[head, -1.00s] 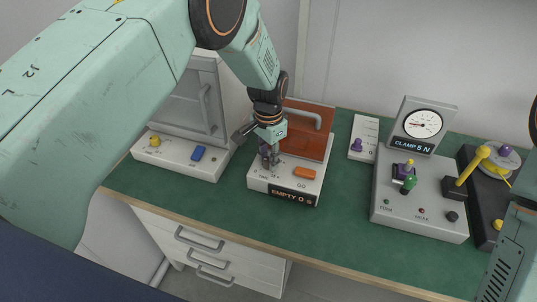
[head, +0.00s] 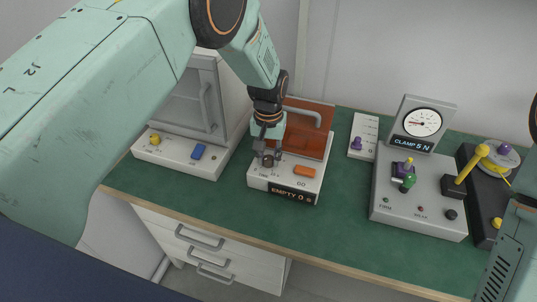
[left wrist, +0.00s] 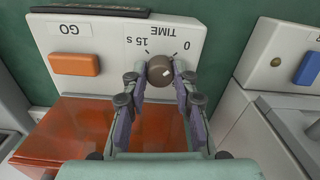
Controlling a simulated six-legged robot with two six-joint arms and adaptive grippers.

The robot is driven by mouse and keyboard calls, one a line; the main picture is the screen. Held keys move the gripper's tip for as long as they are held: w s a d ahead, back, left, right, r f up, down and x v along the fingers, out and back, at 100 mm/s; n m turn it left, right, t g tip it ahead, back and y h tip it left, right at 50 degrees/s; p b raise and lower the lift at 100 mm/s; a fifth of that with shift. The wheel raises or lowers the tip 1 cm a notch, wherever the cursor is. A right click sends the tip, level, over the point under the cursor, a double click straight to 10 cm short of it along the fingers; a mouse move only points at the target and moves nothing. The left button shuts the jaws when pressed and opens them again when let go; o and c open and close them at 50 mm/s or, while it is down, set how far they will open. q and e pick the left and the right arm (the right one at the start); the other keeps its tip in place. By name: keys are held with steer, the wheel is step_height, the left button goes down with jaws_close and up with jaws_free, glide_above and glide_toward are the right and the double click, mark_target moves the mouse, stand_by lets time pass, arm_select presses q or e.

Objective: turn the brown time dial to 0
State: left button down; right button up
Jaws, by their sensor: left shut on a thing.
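The brown time dial (left wrist: 159,72) sits on the face of a white control box, under a TIME scale marked 0 and 15 s that reads upside down in the left wrist view. A small pale mark shows on the dial's face. My left gripper (left wrist: 160,78) has one finger on each side of the dial and is shut on it. In the head view my left gripper (head: 268,155) comes down on the left part of the white box (head: 256,183), largely covering the dial. My right gripper is out of view.
An orange GO button (head: 305,171) and a display reading EMPTY 0 s (head: 290,196) share the box, with an orange-brown lid (head: 308,137) behind. A cabinet with yellow and blue controls stands left. A clamp unit (head: 420,210) stands right. Green bench top lies between.

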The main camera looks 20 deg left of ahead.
mark_target(268, 158)
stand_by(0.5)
arm_select(q)
steer(key=c, duration=1)
jaws_free()
steer(key=shift+c, duration=0.2)
step_height(268, 158, up, 12)
